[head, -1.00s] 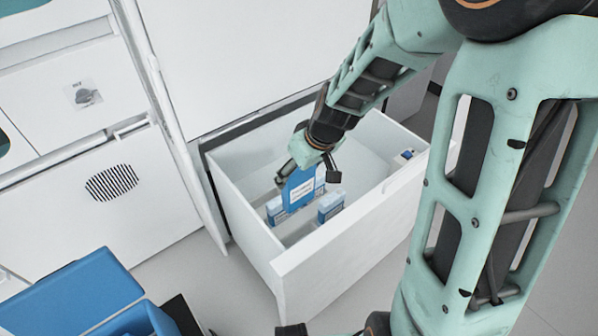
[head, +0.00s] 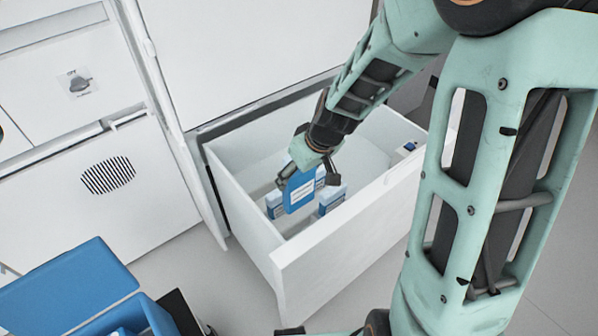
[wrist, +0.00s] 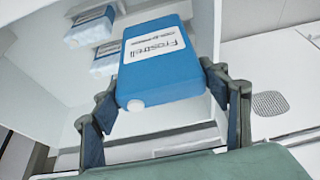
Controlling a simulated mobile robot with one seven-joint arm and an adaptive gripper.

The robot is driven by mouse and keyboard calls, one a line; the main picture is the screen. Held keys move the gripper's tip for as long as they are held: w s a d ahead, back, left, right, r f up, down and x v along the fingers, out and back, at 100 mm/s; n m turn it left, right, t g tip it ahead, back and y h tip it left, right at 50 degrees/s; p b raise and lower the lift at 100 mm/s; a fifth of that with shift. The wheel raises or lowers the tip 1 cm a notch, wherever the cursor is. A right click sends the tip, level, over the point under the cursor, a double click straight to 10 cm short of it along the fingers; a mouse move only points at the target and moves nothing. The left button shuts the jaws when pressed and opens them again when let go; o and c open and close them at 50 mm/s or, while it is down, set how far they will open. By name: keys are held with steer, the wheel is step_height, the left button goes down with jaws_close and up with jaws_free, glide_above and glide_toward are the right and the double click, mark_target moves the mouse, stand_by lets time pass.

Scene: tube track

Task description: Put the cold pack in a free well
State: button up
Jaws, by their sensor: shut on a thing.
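The cold pack is a flat blue block with a white label and a white cap (wrist: 150,66). It also shows in the head view (head: 299,194). My gripper (head: 303,176) is shut on it, with a finger at each side in the wrist view (wrist: 168,100). It holds the pack upright inside the open white drawer (head: 345,222). Two other blue-and-white packs stand in the drawer, one left (head: 274,204) and one right (head: 331,199) of the held pack in the head view. The held pack and gripper hide the floor between them, so I cannot make out a free well.
The drawer's high walls surround my gripper. A blue box with an open lid (head: 68,288) stands at the lower left. White cabinet fronts (head: 95,190) rise at the left.

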mark_target(299, 207)
steer(key=shift+f+b, duration=4)
steer(key=shift+f, duration=0.45)
steer(key=shift+f+b, duration=1.6)
steer(key=shift+b, duration=0.1)
steer(key=shift+f+b, duration=1.2)
steer(key=shift+f, duration=0.05)
steer(key=shift+f+b, duration=1.25)
steer(key=shift+f, duration=0.15)
